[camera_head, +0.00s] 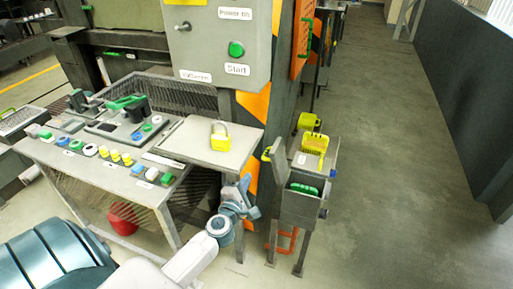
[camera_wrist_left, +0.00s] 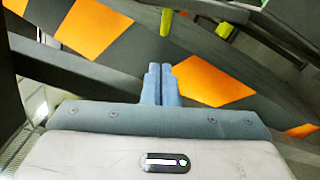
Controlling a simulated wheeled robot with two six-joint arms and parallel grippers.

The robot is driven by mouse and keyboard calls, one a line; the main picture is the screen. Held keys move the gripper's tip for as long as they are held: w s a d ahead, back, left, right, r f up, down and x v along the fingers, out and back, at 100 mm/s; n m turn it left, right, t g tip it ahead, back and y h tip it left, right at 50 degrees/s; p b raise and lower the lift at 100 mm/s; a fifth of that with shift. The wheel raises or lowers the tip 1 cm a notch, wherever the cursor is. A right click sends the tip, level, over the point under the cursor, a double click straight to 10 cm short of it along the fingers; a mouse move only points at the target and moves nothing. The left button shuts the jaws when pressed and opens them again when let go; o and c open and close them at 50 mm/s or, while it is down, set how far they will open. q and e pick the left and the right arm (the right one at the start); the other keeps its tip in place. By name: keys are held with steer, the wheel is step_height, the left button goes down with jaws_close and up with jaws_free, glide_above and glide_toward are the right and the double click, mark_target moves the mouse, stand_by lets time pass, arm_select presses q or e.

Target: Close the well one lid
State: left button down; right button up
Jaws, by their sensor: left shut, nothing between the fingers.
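A grey metal box on legs (camera_head: 299,213), which looks like the well, stands right of centre in the head view. Its grey lid (camera_head: 279,162) stands raised on the left side, with a yellow handle (camera_head: 266,154) at its upper edge. A green-handled item (camera_head: 303,188) sits in the opening. My left gripper (camera_head: 246,181) is left of the raised lid, apart from it as far as I can tell. In the left wrist view its blue-grey fingers (camera_wrist_left: 160,84) are together and empty. Two yellow pieces (camera_wrist_left: 223,30) show beyond them; I cannot tell which parts they are. My right gripper is not in view.
A control console (camera_head: 118,150) with buttons and a yellow padlock-like item (camera_head: 220,137) stands to the left. An orange and grey machine frame (camera_head: 257,104) rises behind my gripper. The floor to the right is clear.

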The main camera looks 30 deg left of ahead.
mark_target(273, 161)
arm_select(q)
steer(key=x, duration=1)
steer(key=shift+f, duration=0.3)
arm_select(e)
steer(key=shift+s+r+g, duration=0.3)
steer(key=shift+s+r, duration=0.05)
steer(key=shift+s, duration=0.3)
arm_select(q)
steer(key=shift+r, duration=0.1)
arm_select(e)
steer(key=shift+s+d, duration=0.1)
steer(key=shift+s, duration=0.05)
